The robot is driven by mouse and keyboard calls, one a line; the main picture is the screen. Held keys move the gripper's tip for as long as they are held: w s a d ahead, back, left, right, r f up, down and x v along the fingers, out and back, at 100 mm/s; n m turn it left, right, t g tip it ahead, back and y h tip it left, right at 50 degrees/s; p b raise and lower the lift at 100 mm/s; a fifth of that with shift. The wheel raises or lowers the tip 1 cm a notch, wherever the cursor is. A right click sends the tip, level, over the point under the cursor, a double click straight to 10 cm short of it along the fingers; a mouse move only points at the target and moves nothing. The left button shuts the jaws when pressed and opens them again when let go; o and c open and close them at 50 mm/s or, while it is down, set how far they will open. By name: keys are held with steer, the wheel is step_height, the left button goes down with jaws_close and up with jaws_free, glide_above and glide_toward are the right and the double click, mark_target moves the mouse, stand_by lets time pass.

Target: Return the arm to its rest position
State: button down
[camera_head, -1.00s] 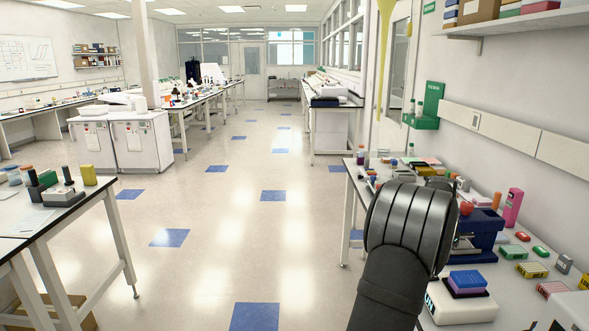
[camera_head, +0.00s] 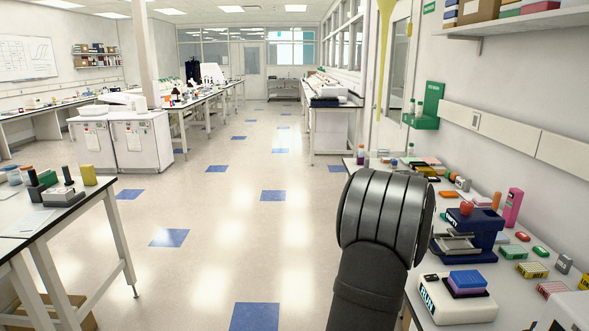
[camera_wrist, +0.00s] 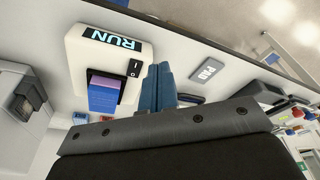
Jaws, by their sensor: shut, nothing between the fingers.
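My gripper (camera_wrist: 159,70) shows in the wrist view as two blue fingers pressed together with nothing between them. In the head view my black arm rises at the lower right and hides the gripper. The white cycler (camera_wrist: 78,52) with a RUN screen lies to the left of the fingers in the wrist view, apparently below them. A stack of blue and purple plates (camera_wrist: 103,97) is on it. In the head view this white cycler (camera_head: 447,304) stands on the right bench, with the dark blue cycler (camera_head: 484,232) behind it.
A red round object (camera_head: 466,208) sits on the dark blue cycler. Small coloured boxes (camera_head: 531,270) and a pink bottle (camera_head: 513,207) crowd the bench near the wall. A grey PAD-marked piece (camera_wrist: 208,70) lies near the fingers. The floor (camera_head: 215,270) left of my arm is clear.

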steer(key=s+a+f+n+t, duration=0.1)
steer(key=a+f+n, duration=0.1)
steer(key=a, duration=0.6)
steer(key=a+f+n+t, duration=0.1)
steer(key=a+f, duration=0.2)
steer(key=a, duration=0.6)
steer(key=shift+s+a+f+n, duration=0.3)
steer(key=shift+s+f+n, duration=0.05)
steer(key=shift+n, duration=0.05)
steer(key=c, duration=2.1)
jaws_free()
steer(key=o, duration=1.1)
steer(key=shift+c, duration=0.2)
steer(key=o, duration=1)
steer(key=d, duration=0.2)
steer(key=w+d+r+m, duration=0.1)
steer(key=d, duration=0.1)
steer(key=d+r+m, duration=0.1)
steer(key=d, duration=0.1)
steer(key=shift+w+d+r+g, duration=0.1)
steer(key=shift+w+r+g, duration=0.05)
steer(key=shift+w+g, duration=0.2)
steer(key=shift+o, duration=0.2)
steer(key=m+g+y, duration=0.2)
steer(key=m+g, duration=0.1)
steer(key=m, duration=0.6)
glide_toward(461, 277)
step_height(461, 277, down, 7)
steer(key=shift+s+r, duration=0.2)
steer(key=shift+r, duration=0.1)
